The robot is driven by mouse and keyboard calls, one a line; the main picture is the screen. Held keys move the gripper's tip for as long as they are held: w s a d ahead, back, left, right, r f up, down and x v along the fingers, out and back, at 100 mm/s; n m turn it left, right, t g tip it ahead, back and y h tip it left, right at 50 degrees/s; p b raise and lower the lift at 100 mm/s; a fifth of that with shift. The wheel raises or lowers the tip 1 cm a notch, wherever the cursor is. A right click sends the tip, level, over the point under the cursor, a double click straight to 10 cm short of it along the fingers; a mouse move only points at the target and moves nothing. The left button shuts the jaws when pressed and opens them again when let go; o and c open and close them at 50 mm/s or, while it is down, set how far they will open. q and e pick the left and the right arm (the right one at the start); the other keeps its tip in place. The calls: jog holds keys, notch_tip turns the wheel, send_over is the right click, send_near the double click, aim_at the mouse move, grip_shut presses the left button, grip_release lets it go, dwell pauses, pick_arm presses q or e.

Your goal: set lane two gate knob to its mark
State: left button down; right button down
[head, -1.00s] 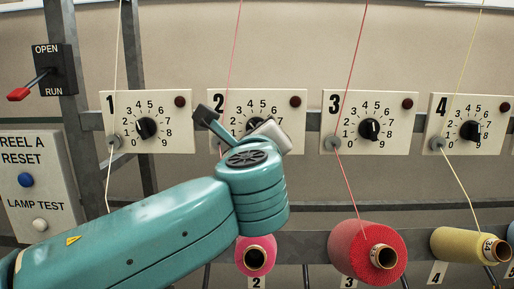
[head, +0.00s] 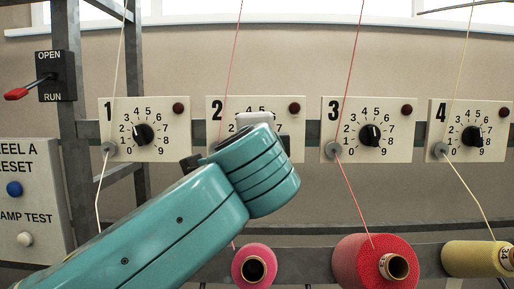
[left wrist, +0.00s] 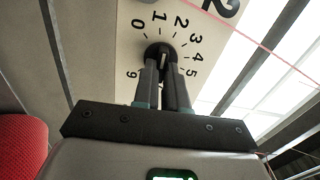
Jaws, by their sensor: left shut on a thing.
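The lane two gate panel (head: 219,108) carries a dial numbered 0 to 9. In the head view my left wrist hides the dial's middle and its knob. In the left wrist view the dark knob (left wrist: 159,48) sits between the fingertips of my left gripper (left wrist: 163,72), which is shut on it. A pale line on the knob runs roughly up and down in that view. I cannot tell exactly which number it points at. The panel shows sideways there, and the digits 6 to 8 are hidden. My right gripper is not in view.
Similar panels for lanes one (head: 172,106), three (head: 344,105) and four (head: 446,107) flank it. Thin yarns run down past the panels to cones below, among them a pink cone (head: 240,261) and a red cone (head: 350,255). A red-handled lever (head: 17,94) is at the left.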

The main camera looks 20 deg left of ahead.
pick_arm(q)
jog(key=shift+a+r+n+b, duration=0.15)
jog(key=shift+n+b, duration=0.5)
jog(key=shift+n, duration=1.4)
jog(key=shift+d+r+n+b, duration=0.1)
jog(key=shift+n+b, duration=0.55)
jog(key=shift+n, duration=1.4)
jog(key=shift+r, duration=0.1)
jog(key=c, duration=1.2)
grip_release()
jog(key=shift+c, duration=0.2)
jog(key=shift+o, duration=0.3)
jog(key=shift+w, duration=0.1)
jog(key=b+v, duration=0.4)
jog(key=v, duration=1.2)
jog(key=shift+s+b, duration=0.2)
jog(key=shift+b, duration=0.1)
